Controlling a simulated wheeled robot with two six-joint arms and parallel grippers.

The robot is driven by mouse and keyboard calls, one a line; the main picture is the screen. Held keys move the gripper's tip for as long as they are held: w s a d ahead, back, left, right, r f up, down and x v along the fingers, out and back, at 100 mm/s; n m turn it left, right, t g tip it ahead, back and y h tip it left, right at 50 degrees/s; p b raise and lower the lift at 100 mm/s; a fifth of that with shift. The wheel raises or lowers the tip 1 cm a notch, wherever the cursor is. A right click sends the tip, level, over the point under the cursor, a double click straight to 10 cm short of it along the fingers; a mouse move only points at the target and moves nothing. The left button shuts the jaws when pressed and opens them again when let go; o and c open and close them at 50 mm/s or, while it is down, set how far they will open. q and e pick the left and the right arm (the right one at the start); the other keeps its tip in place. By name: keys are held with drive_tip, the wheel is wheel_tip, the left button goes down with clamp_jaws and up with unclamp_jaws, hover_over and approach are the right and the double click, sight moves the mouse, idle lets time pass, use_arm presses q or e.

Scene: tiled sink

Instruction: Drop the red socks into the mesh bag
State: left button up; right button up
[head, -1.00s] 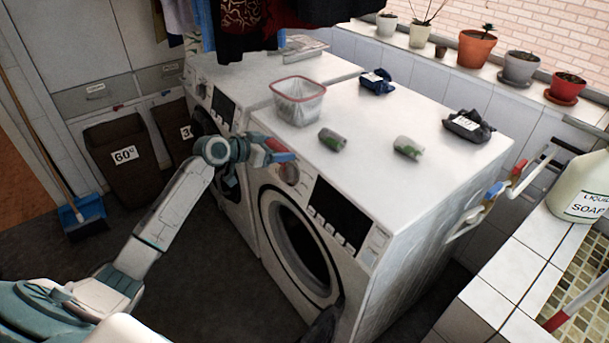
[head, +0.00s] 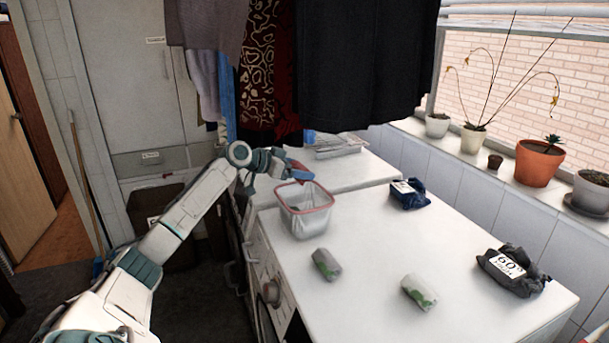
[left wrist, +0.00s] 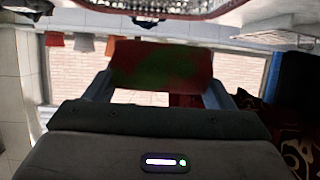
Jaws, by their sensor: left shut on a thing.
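The mesh bag (head: 308,222) is a pale, see-through square holder with a pinkish-red rim. It stands on the near washing machine, and its rim shows at the top of the upside-down left wrist view (left wrist: 190,12). My left gripper (head: 299,174) is shut on the red socks (left wrist: 160,66), a dark red bundle with a greenish patch. It holds them above the machine top, close to the bag's back-left rim. I cannot tell whether they are over the opening.
Two grey-green rolls (head: 326,264) (head: 419,291) lie on the near machine (head: 375,250). A blue bundle (head: 409,194) and a dark labelled bundle (head: 512,271) lie farther right. Dark clothes (head: 365,60) hang above the far machine. Potted plants (head: 540,160) line the sill.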

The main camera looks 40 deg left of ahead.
use_arm(q)
drive_tip(key=shift+s+f+b, duration=0.15)
drive_tip(key=shift+f+b, duration=0.25)
drive_tip(key=shift+f, duration=0.35)
wheel_tip(320, 180, down, 4)
drive_tip(key=shift+r+b, duration=0.1)
drive_tip(key=shift+b, duration=0.7)
drive_tip(key=shift+f, duration=0.35)
use_arm(e)
drive_tip(key=f, duration=0.1)
drive_tip(key=s+a+f, duration=0.1)
drive_tip(key=shift+f, duration=0.3)
drive_tip(key=shift+s, duration=0.1)
use_arm(q)
drive_tip(key=o, duration=1)
use_arm(e)
drive_tip(key=shift+s, duration=0.25)
